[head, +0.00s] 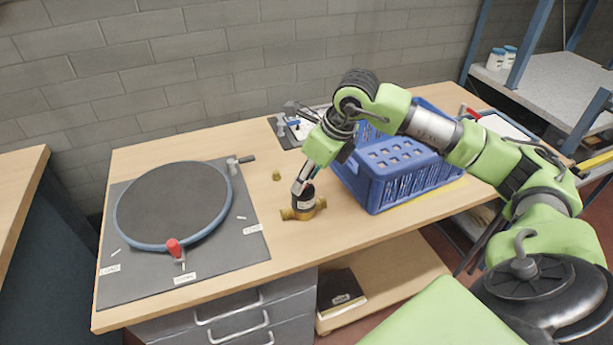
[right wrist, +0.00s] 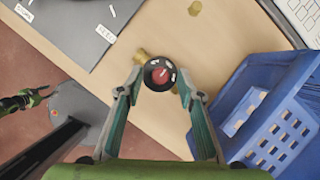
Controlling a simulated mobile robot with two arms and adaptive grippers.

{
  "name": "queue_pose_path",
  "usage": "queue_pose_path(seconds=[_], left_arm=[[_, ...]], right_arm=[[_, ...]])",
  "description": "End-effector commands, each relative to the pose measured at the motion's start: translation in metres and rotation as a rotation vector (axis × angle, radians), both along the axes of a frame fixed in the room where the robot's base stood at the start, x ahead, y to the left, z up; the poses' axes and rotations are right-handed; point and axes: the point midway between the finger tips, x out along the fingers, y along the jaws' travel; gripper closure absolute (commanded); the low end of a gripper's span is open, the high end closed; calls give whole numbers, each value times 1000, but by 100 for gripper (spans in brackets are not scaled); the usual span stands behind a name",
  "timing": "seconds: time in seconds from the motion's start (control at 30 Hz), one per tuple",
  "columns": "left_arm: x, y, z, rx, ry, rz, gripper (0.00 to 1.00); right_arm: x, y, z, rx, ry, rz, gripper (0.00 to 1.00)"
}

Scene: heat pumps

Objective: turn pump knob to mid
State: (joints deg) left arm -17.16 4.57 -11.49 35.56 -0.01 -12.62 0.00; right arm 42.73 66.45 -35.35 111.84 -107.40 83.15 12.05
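The pump (head: 303,204) stands upright on the wooden table, a dark round body with brass pipe ends. Its round black knob (right wrist: 159,75) has white marks and a red pointer, seen from above in the right wrist view. My right gripper (head: 299,187) is just above the pump. The fingertips partly cover the pump in the head view. A green and dark part at the left edge of the right wrist view may be my left gripper (right wrist: 22,101), too small to read.
A blue crate (head: 395,185) stands close to the right of the pump. A small brass fitting (head: 276,175) lies behind it. A grey mat (head: 120,287) with a round dark plate (head: 172,200) and red-handled clamp (head: 174,248) lies left.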

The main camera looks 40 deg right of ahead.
Motion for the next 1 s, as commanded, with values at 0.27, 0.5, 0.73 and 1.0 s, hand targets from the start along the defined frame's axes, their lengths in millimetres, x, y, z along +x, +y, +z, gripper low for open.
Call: queue_pose_path(seconds=[0.27, 0.5, 0.73, 1.0], left_arm=[[-2, 1, 0, 1, 2, 1, 60], [-1, 1, 0, 1, 2, 1, 60], [-1, 1, 0, 1, 1, 1, 60], [-1, 0, 0, 0, 1, 1, 60]], right_arm=[[0, 0, 0, 0, 0, 0, 66], [-8, -4, 24, -1, -5, 0, 66], [-25, -12, 71, -1, -6, -1, 66], [-40, -17, 106, 0, -2, 1, 66]])
